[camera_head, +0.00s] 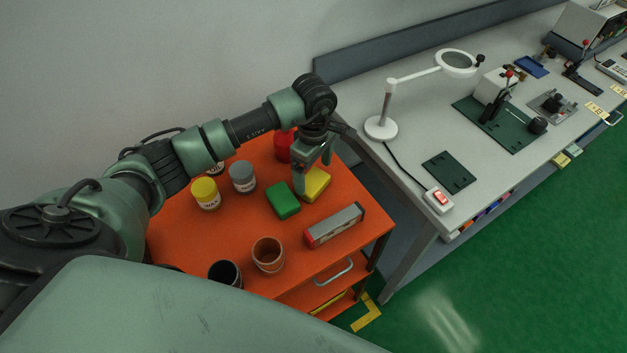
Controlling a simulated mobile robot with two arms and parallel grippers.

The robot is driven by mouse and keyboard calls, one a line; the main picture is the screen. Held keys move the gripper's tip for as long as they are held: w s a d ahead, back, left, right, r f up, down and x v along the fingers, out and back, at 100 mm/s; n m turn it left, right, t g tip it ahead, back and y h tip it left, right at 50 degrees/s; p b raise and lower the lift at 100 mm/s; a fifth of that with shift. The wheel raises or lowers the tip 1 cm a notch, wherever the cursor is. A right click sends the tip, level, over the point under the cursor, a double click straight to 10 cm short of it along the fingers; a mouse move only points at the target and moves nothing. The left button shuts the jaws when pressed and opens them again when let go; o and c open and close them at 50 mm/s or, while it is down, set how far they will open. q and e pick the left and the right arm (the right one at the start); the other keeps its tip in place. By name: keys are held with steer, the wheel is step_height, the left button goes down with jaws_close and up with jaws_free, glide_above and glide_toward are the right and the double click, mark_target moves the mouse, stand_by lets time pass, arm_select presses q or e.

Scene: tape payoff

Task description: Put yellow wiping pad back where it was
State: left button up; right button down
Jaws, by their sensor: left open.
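The yellow wiping pad (318,184) lies on the orange cart top (226,257), just right of a green pad (283,201). My left gripper (311,186) points down over the yellow pad, with one finger in front of the pad's left side. It is open. Part of the pad is hidden behind the gripper, and I cannot tell whether the fingers touch it. My right gripper is not in view.
Close by on the cart are a red container (284,147), a grey jar (243,177), a yellow-lidded jar (206,194), a grey-and-red box (334,226), a brown cup (268,255) and a black cup (225,273). A grey workbench (408,153) with a magnifier lamp (381,127) stands right.

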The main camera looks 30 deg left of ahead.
mark_target(314, 181)
arm_select(q)
step_height(314, 181, up, 8)
steer(key=b, duration=0.1)
steer(key=shift+b, duration=0.3)
